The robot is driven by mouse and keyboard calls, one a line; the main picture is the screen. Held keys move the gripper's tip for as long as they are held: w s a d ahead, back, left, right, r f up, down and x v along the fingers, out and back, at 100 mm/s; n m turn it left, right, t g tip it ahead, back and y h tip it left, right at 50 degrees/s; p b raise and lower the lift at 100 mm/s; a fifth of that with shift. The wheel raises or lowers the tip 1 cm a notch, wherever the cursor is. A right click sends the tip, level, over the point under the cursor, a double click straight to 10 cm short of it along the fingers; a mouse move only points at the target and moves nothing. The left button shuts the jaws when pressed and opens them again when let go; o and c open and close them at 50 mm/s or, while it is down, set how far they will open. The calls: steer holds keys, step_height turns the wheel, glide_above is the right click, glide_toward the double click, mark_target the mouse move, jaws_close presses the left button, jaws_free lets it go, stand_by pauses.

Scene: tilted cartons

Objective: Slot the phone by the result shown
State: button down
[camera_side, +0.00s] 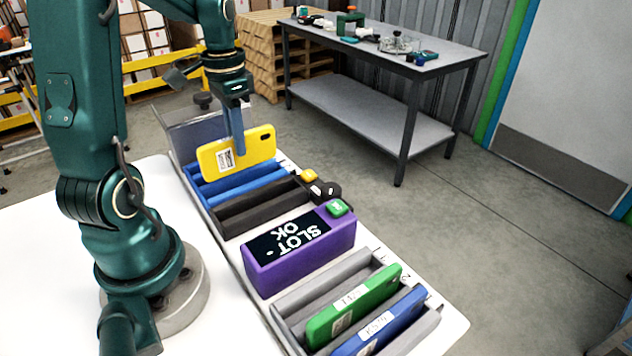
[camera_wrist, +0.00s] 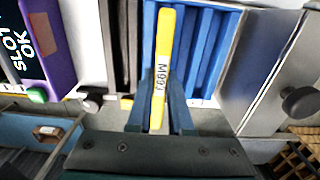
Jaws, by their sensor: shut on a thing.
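My gripper (camera_side: 236,140) points down and is shut on a yellow phone (camera_side: 258,147), which stands on its long edge. In the wrist view the phone (camera_wrist: 165,45) sits between the two blue fingers and its edge label looks like M993. The phone is over the blue slotted rack (camera_side: 250,184); I cannot tell whether its lower edge is inside a slot. The blue rack also shows in the wrist view (camera_wrist: 207,50). A purple tester (camera_side: 300,262) has a dark screen (camera_side: 288,240) reading "SLOT - OK" and a green button (camera_side: 336,208) on top.
A black slotted rack (camera_side: 258,212) lies between the blue rack and the tester. A grey rack (camera_side: 345,268) in front holds a green phone (camera_side: 352,308) and a blue phone (camera_side: 385,325). A grey panel (camera_side: 195,132) stands behind the blue rack. A yellow button (camera_side: 309,175) sits beside the black rack.

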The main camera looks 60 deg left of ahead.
mark_target(242, 168)
steer(key=shift+f, duration=2.3)
steer(key=shift+f, duration=0.35)
steer(key=c, duration=0.8)
jaws_free()
steer(key=shift+o, duration=0.2)
steer(key=shift+r, duration=2.6)
steer(key=shift+r, duration=3.5)
